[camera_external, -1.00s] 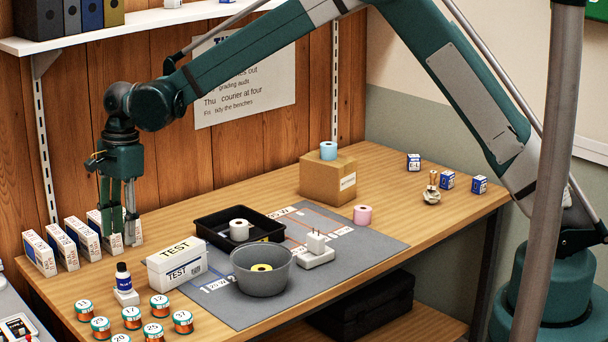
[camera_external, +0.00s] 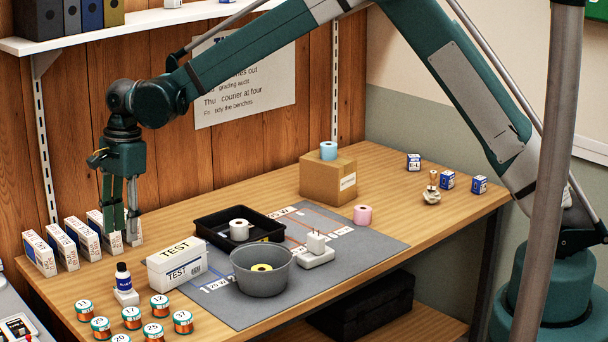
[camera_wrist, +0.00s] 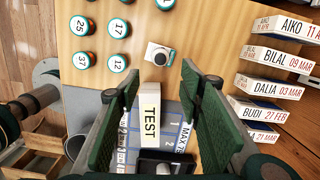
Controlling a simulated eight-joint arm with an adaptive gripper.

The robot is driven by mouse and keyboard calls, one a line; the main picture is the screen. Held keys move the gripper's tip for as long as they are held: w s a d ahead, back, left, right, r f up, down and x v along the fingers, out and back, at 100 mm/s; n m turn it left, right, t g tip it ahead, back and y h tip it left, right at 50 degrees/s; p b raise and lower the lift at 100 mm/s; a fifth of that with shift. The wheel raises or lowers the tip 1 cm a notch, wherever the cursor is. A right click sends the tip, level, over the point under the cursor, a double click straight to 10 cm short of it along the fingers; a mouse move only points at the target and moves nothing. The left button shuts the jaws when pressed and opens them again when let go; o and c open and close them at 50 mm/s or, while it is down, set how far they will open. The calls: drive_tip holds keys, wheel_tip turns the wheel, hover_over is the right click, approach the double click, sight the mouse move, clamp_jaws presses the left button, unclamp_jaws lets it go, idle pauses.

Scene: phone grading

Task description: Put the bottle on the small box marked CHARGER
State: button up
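The bottle (camera_external: 123,279) is small and dark blue with a black cap. It stands upright on a small white block (camera_external: 128,297) near the front left of the bench. The wrist view shows the bottle (camera_wrist: 160,58) from above, beyond my fingertips. My gripper (camera_external: 119,233) points down, behind the bottle and near the standing cartons. In the wrist view my gripper (camera_wrist: 150,85) has its fingers wide apart with nothing held between them. A small cardboard box (camera_external: 318,183) at the back has a label too small to read. I cannot read CHARGER on any box.
Named cartons (camera_external: 62,246) line the back left.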

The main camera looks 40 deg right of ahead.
drive_tip(key=s+d+r+n+t, duration=0.1)
drive_tip(key=s+d+r+n, duration=0.1)
drive_tip(key=s+d+r, duration=0.6)
drive_tip(key=s+d+r+n+t, duration=0.1)
drive_tip(key=s+d+r+n, duration=0.15)
drive_tip(key=d+r, duration=0.6)
drive_tip(key=s+d+r+n+t, duration=0.1)
drive_tip(key=s+d+r+n, duration=0.3)
drive_tip(key=d, duration=0.8)
drive_tip(key=s+d+f+n+t, duration=0.1)
drive_tip(key=s+d+n, duration=0.3)
drive_tip(key=s+d, duration=0.6)
drive_tip(key=s+d+f+n+t+h, duration=0.1)
drive_tip(key=s+d+n+t, duration=0.2)
drive_tip(key=s+d, duration=0.7)
drive_tip(key=s+n, duration=0.1)
drive_tip(key=s, duration=0.6)
drive_tip(key=shift+d+f, duration=0.15)
drive_tip(key=shift+d, duration=0.1)
drive_tip(key=shift+s, duration=0.1)
drive_tip(key=shift+f, duration=0.15)
